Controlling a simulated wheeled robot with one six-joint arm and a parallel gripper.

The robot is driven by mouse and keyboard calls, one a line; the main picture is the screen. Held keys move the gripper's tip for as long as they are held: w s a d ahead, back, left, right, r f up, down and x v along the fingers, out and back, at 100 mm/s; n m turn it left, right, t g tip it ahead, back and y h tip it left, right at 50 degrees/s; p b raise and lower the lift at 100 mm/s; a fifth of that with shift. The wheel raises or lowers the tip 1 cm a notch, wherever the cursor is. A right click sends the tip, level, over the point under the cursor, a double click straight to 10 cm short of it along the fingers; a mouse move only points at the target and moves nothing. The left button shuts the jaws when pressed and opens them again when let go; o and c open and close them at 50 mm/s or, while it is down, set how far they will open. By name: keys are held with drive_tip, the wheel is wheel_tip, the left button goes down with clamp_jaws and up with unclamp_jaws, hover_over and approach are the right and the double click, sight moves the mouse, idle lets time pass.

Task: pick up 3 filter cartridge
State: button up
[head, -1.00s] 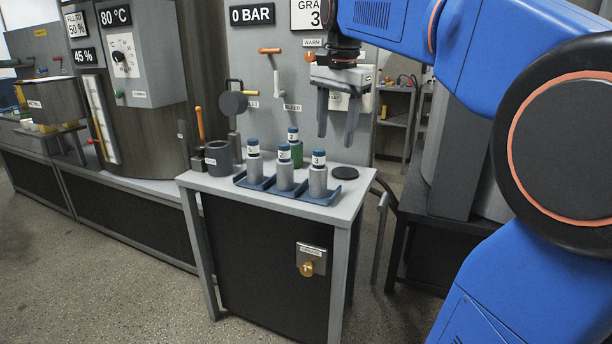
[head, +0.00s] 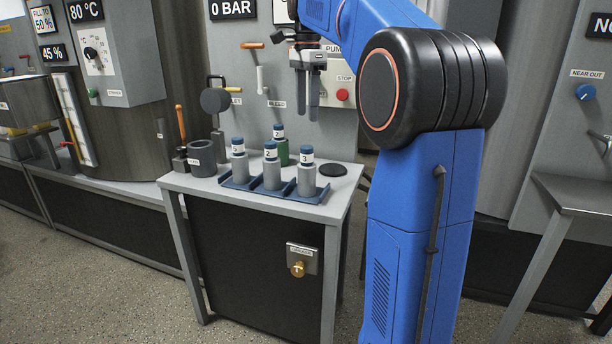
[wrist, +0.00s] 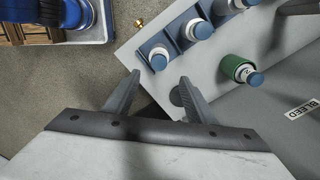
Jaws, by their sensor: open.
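The cartridge with a 3 on its label (head: 305,175) is grey with a blue cap and stands upright at the right end of a blue tray (head: 234,184). Two similar grey cartridges, the middle one (head: 271,168) and the left one (head: 239,160), stand in the same tray. My gripper (head: 305,112) is open and empty, well above cartridge 3 and apart from it. In the wrist view, the fingers (wrist: 160,76) point toward the table, and the blue cap of the nearest tray cartridge (wrist: 158,60) shows just beyond the gap between them.
A green cartridge (head: 281,152) stands behind the tray. A black disc (head: 333,170) lies right of the tray on the small table (head: 200,184). A grey cup (head: 201,158) stands at the left. The panel with the bleed handle (head: 262,80) rises behind the table.

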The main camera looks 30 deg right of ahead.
sight(307, 147)
wheel_tip(307, 147, down, 12)
drive_tip(key=shift+s+a+f, duration=0.1)
drive_tip(key=shift+s, duration=0.05)
idle(0.5)
clamp_jaws()
